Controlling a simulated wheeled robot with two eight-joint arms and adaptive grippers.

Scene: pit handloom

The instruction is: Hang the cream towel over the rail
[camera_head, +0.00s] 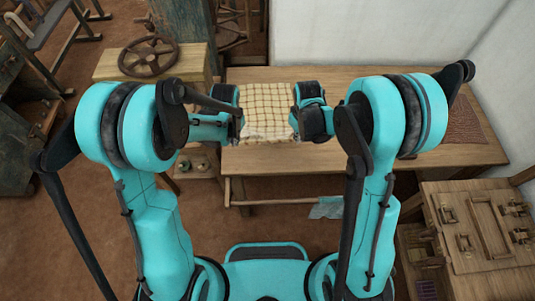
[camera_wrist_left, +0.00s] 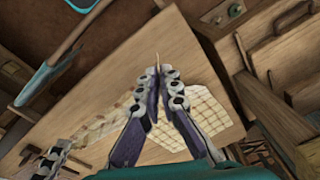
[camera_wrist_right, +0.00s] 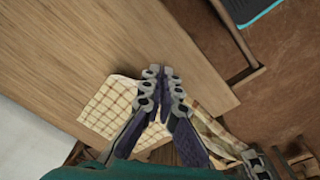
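The cream towel (camera_head: 267,112), checked with brown lines, is spread between my two grippers above the far part of the table. My left gripper (camera_head: 239,115) is at its left side and my right gripper (camera_head: 297,114) at its right side. In the left wrist view the fingers (camera_wrist_left: 158,75) are closed together with towel (camera_wrist_left: 205,105) beside them. In the right wrist view the fingers (camera_wrist_right: 160,75) are also closed, with towel (camera_wrist_right: 108,103) on both sides. The exact pinch points are hidden.
The wooden table (camera_head: 400,155) is mostly clear to the right of the towel, with a dark patterned mat (camera_head: 455,124) at its far right. A wooden wheel (camera_head: 148,57) on a stand is at left. A wooden cabinet (camera_head: 470,225) stands at right.

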